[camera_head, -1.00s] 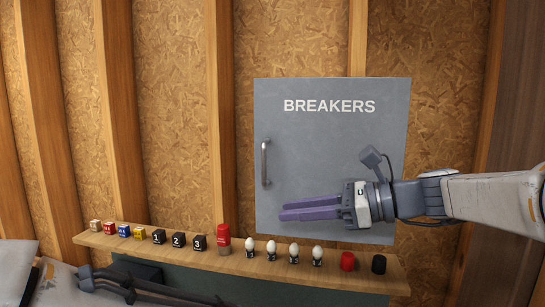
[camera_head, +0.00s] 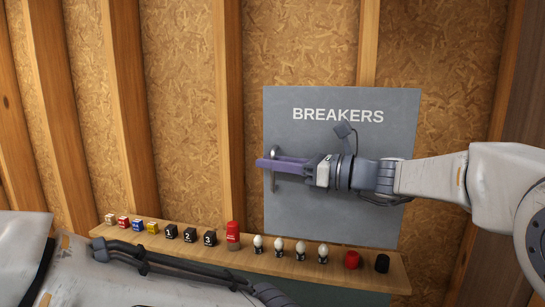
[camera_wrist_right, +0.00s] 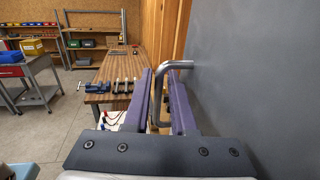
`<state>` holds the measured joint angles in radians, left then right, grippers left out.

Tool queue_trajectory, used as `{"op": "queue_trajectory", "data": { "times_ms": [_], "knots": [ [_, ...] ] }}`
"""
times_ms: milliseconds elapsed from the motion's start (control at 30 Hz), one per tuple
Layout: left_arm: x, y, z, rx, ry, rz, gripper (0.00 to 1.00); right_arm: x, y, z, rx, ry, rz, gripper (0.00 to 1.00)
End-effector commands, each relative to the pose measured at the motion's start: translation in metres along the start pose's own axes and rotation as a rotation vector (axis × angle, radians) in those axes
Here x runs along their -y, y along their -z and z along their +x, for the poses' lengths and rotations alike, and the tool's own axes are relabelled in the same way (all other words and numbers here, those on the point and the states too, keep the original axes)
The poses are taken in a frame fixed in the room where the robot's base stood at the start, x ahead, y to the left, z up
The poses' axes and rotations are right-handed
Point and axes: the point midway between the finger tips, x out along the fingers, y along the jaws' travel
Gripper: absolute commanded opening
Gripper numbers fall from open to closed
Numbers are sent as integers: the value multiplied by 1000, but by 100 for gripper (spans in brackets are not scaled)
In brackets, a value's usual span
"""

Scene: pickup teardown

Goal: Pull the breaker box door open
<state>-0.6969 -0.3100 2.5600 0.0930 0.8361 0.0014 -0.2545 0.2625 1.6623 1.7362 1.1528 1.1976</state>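The grey breaker box door (camera_head: 340,222), lettered BREAKERS, looks shut in the head view. In the right wrist view its flat face (camera_wrist_right: 270,70) fills the right side. The metal bar handle (camera_head: 273,184) is upright near the door's left edge. My right gripper (camera_head: 263,163) reaches across the door from the right, its purple fingers at the handle. In the right wrist view, the handle (camera_wrist_right: 178,65) runs between the open fingers (camera_wrist_right: 160,74), with a gap still visible. My left arm lies at the lower left; its gripper is out of view.
A wooden ledge (camera_head: 205,253) below the door carries small coloured blocks (camera_head: 137,231), black numbered blocks (camera_head: 189,235), a red cylinder (camera_head: 233,232) and white bulbs (camera_head: 280,244). The wrist view shows a workbench (camera_wrist_right: 118,86) and open floor beyond.

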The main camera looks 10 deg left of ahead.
Motion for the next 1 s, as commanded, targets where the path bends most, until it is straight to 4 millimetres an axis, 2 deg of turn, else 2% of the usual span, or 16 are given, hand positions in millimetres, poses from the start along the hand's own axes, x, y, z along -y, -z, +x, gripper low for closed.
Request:
{"op": "queue_trajectory", "data": {
  "times_ms": [233, 267, 300, 333, 1000],
  "knots": [
    [0, 0, 0, 0, 0, 0, 50, 0, 0, 1, 0, 0, -1, 24],
    [0, 0, 0, 0, 0, 0, 50, 0, 0, 1, 0, 0, -1, 20],
    [0, 0, 0, 0, 0, 0, 50, 0, 0, 1, 0, 0, -1, 5],
    [0, 0, 0, 0, 0, 0, 50, 0, 0, 1, 0, 0, -1, 0],
    [0, 0, 0, 0, 0, 0, 50, 0, 0, 1, -1, 1, -1, 0]
  ]
}}
